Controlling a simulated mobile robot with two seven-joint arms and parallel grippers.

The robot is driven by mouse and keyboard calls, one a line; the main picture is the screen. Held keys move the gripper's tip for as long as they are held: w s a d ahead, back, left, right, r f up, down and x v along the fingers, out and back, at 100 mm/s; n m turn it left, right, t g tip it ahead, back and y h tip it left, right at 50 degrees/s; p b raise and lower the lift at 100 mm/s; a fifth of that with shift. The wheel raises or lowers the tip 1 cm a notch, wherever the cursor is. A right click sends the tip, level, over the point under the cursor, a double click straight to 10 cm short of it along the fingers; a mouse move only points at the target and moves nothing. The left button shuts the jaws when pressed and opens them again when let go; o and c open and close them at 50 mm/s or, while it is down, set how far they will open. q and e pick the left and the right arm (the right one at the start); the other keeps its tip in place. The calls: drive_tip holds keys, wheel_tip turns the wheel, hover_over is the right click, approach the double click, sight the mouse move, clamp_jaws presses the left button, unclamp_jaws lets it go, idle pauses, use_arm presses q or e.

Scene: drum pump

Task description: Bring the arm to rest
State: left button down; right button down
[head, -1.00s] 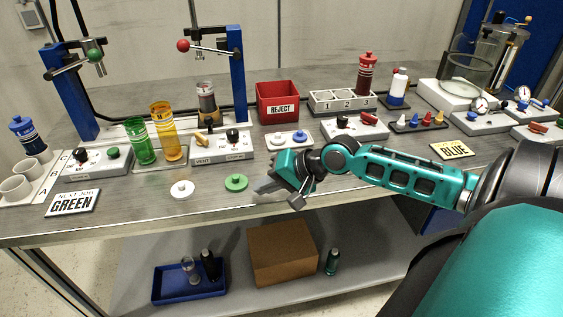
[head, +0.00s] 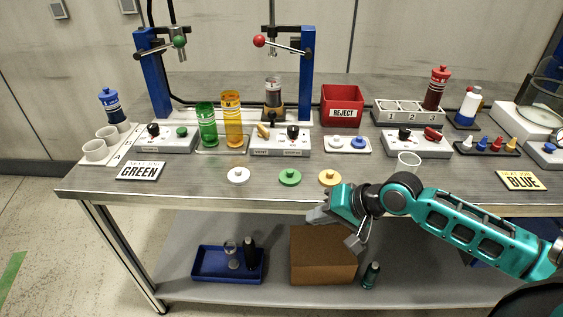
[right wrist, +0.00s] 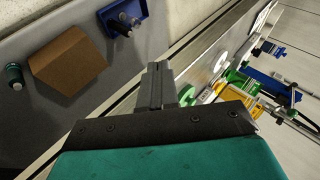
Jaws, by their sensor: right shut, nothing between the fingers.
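My right arm, teal and black, reaches in from the right in the head view. Its gripper (head: 318,215) is at the front edge of the workbench (head: 205,183), just below and left of an orange disc (head: 330,178). The fingers are shut with nothing between them. In the right wrist view the closed fingers (right wrist: 157,72) point along the bench's front edge. My left gripper is not in view.
White (head: 238,176) and green (head: 289,177) discs lie near the front edge. A clear cup (head: 408,163) stands right of the gripper. Behind are control boxes, a red reject bin (head: 342,105) and blue press frames. A cardboard box (head: 323,255) and blue tray (head: 228,264) sit on the lower shelf.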

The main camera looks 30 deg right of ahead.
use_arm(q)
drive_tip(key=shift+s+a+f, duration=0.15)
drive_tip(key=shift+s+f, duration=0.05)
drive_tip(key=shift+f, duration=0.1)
use_arm(e)
drive_tip(key=s+a+f+n+t+h, duration=0.3)
drive_tip(key=s+a+f+n, duration=0.6)
drive_tip(key=a+f, duration=0.2)
drive_tip(key=shift+s+a+f+n, duration=0.2)
drive_tip(key=shift+a+f+n, duration=0.2)
